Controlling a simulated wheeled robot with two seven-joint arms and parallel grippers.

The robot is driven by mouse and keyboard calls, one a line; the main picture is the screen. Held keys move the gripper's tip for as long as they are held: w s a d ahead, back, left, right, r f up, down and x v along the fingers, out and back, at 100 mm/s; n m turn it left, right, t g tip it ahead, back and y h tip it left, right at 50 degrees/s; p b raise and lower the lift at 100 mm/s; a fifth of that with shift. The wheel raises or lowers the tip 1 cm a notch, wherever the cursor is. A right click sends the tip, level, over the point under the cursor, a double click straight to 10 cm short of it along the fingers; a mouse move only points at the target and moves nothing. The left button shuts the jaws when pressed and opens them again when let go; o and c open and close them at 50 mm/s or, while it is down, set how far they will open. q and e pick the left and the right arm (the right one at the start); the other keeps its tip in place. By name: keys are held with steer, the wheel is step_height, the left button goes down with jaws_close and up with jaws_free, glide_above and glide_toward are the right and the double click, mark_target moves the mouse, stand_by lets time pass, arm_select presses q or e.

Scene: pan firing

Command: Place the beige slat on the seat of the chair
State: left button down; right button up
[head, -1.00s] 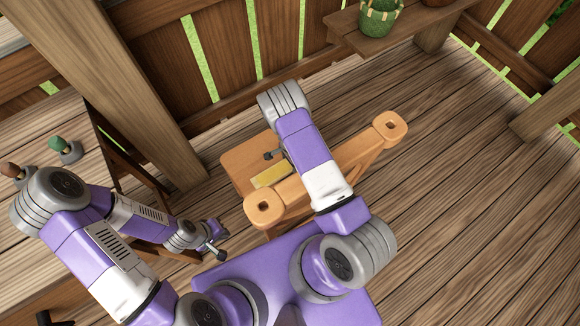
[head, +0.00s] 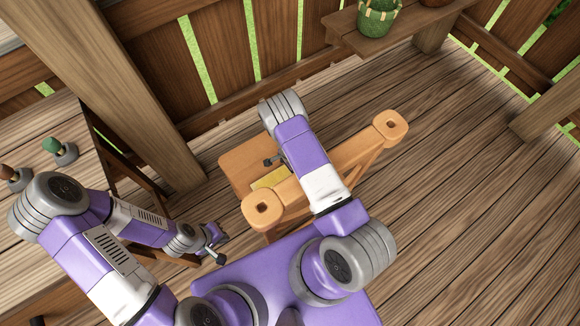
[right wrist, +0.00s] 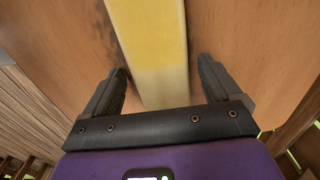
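The orange-brown wooden chair (head: 375,136) stands in the middle of the head view, its back toward me. The yellowish beige slat (head: 268,179) lies over its seat (head: 240,163), partly hidden by the backrest. In the right wrist view the slat (right wrist: 158,50) runs lengthwise above the seat surface (right wrist: 235,50), its near end between my right fingers. My right gripper (right wrist: 165,92) is open, with a gap on each side of the slat. In the head view the right arm reaches over the backrest. My left gripper (head: 218,255) is beside the chair, apart from it; its finger opening is unclear.
A wooden table (head: 60,205) at the left holds green-topped (head: 57,148) and brown-topped (head: 10,173) items on grey bases. The floor at the right is clear.

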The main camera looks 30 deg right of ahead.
steer(key=shift+r, duration=0.15)
step_height(320, 180, up, 12)
steer(key=p, duration=0.4)
stand_by(0.5)
